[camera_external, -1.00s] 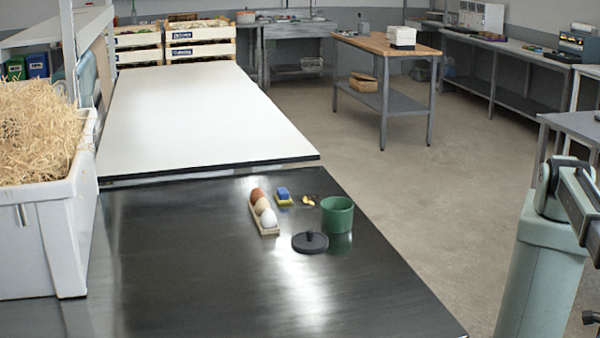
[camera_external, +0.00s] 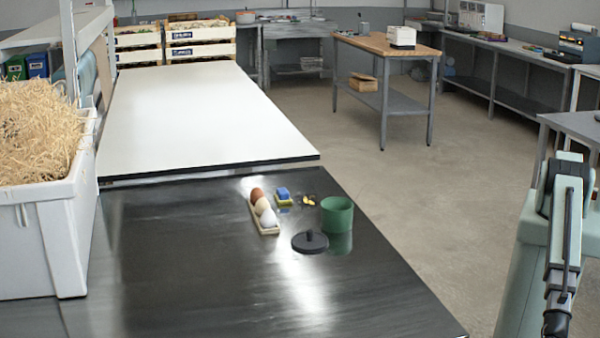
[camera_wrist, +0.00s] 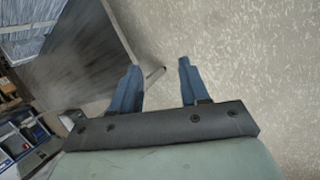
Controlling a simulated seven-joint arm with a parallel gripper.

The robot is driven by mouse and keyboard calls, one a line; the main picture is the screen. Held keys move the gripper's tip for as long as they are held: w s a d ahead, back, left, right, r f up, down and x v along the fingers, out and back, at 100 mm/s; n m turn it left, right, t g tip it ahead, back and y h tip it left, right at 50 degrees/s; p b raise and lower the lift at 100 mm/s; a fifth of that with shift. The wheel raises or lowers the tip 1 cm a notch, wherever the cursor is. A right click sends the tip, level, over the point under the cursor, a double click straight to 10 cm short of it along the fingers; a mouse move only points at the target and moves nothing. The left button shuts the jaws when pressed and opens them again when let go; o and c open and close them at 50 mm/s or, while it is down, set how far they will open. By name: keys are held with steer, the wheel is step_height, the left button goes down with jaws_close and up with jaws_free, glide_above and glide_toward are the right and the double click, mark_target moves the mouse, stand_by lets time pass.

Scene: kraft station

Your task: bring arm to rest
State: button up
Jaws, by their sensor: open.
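My gripper (camera_wrist: 158,85) shows in the wrist view with its two blue-grey fingers apart and nothing between them. It is over bare floor, beyond the edge of the dark table (camera_wrist: 85,50). In the external view my arm stands at the right edge, off the table, with its forearm pointing down; the fingers cannot be made out there.
A white bin (camera_external: 45,245) of shredded filler stands at the left. The floor (camera_external: 420,220) is clear.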

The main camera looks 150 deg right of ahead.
steer(key=s+a+f+m+g+y, duration=0.1)
steer(key=s+f+m+g+y, duration=0.1)
steer(key=s, duration=1.3)
steer(key=s+a+f+m+g+y, duration=0.2)
steer(key=s+f+g, duration=0.3)
steer(key=s, duration=0.9)
steer(key=shift+s+f+m+y, duration=0.35)
steer(key=shift+f+m+y, duration=0.25)
steer(key=shift+f+y, duration=0.15)
